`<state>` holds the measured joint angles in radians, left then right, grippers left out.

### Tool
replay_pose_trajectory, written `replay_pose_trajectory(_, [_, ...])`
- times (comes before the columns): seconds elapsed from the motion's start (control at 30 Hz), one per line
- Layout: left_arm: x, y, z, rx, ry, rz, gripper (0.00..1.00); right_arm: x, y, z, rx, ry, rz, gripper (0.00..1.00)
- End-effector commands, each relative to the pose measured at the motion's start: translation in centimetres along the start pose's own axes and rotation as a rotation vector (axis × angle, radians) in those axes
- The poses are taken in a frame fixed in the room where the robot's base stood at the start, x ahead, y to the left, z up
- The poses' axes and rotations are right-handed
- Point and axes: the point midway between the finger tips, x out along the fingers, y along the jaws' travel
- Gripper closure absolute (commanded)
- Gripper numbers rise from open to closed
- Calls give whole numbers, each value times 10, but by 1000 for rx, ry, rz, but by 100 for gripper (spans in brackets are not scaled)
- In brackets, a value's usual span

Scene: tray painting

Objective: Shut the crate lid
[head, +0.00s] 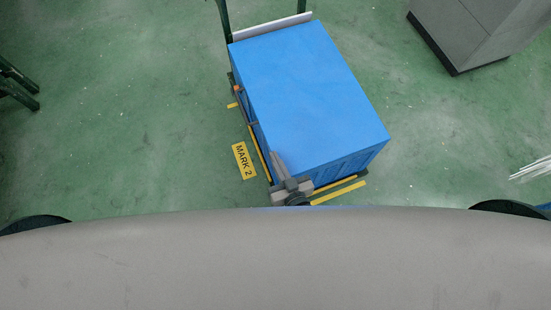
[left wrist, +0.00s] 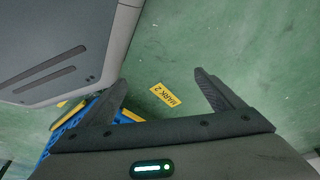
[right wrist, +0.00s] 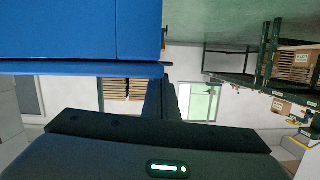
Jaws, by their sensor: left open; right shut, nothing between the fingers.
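The blue crate (head: 335,170) stands on a low dark cart. Its flat blue lid (head: 310,90) lies across the top and hides the inside; whether a small gap remains under it I cannot tell. My right gripper (head: 277,158) is shut and empty at the crate's near left corner, its fingers close beside the lid's edge. In the right wrist view the shut fingers (right wrist: 163,88) are just beside the blue rim; contact is unclear. My left gripper (left wrist: 160,88) is open and empty above the floor, with part of the crate (left wrist: 70,128) at left; it is hidden in the head view.
A yellow MARK 2 label (head: 244,160) and yellow strips (head: 338,193) lie on the green floor around the cart. A grey cabinet (head: 470,35) stands at upper right. White rods (head: 530,168) lie at far right.

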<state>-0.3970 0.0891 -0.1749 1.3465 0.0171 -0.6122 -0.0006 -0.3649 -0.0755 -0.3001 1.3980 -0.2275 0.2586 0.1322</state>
Motion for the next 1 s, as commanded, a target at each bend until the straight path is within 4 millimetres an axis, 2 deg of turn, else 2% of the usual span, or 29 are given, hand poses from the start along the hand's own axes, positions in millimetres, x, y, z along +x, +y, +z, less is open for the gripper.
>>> replay_pose_trajectory(0.07, [-3, 3, -4, 2, 26, 3, 13, -4, 0, 0, 0, -16, 0, 100])
replay_pose_trajectory(0.43, [-19, 24, -24, 16, 208, 24, 13, -10, -4, -40, 0, 13, 0, 100])
replay_pose_trajectory(0.5, [-15, 23, -22, 16, 211, 24, 13, -26, -4, -33, 0, 9, 0, 100])
replay_pose_trajectory(0.7, [-14, 22, -21, 15, 196, 22, 13, -65, -5, -35, 0, 12, 0, 100])
replay_pose_trajectory(1.0, [-12, 19, -17, 13, 174, 19, 13, -103, -6, -37, 0, 15, 0, 100])
